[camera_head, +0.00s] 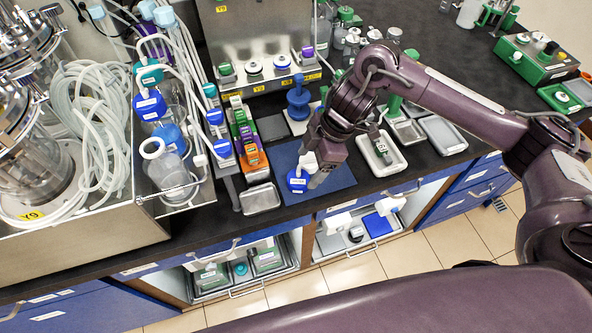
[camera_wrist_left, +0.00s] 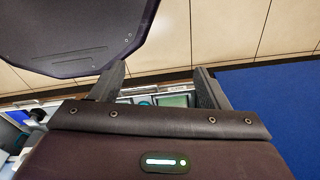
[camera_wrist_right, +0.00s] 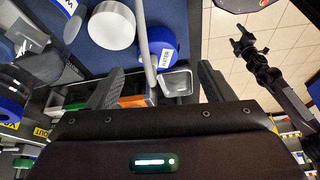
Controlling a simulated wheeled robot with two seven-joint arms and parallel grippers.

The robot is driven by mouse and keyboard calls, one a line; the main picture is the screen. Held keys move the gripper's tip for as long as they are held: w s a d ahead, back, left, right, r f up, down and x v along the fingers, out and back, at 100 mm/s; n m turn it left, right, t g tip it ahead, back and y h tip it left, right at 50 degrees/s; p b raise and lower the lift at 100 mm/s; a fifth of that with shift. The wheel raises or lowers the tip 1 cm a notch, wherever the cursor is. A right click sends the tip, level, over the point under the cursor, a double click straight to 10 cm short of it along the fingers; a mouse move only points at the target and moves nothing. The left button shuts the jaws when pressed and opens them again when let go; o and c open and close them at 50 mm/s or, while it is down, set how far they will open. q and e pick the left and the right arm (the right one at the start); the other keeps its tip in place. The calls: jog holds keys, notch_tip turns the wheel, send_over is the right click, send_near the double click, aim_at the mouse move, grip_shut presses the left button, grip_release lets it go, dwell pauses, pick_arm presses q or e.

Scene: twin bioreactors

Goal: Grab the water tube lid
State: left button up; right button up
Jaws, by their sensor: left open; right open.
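A blue lid with a white label (camera_head: 297,182) is at the blue mat, close beside my right gripper (camera_head: 318,176). In the right wrist view a blue lid (camera_wrist_right: 157,45) carries a label that seems to read WATER; a grey tube passes beside it. It lies beyond the fingertips of my right gripper (camera_wrist_right: 158,84), which is open with nothing held between the fingers. My left gripper (camera_wrist_left: 157,88) shows only in its own wrist view, open and empty, with floor tiles and a drawer beyond it.
The blue mat (camera_head: 338,180) lies on the black bench near its front edge. A small metal tray (camera_head: 261,199) is left of it, a white tray (camera_head: 381,152) right of it. A blue stand (camera_head: 298,98) and a colored tube rack (camera_head: 246,137) are behind.

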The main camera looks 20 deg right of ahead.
aim_at(299, 178)
jog(key=shift+p+x, duration=0.35)
jog(key=shift+x, duration=0.55)
jog(key=shift+p+x, duration=0.35)
jog(key=shift+x, duration=0.4)
jog(key=x, duration=0.3)
jog(key=shift+w, duration=0.2)
jog(key=shift+r, duration=0.1)
jog(key=c, duration=0.6)
pick_arm(q)
jog(key=s, duration=0.1)
jog(key=s+r, duration=0.1)
jog(key=s, duration=0.1)
jog(key=shift+a+r, duration=0.1)
jog(key=shift+r, duration=0.1)
pick_arm(e)
jog(key=c, duration=0.4)
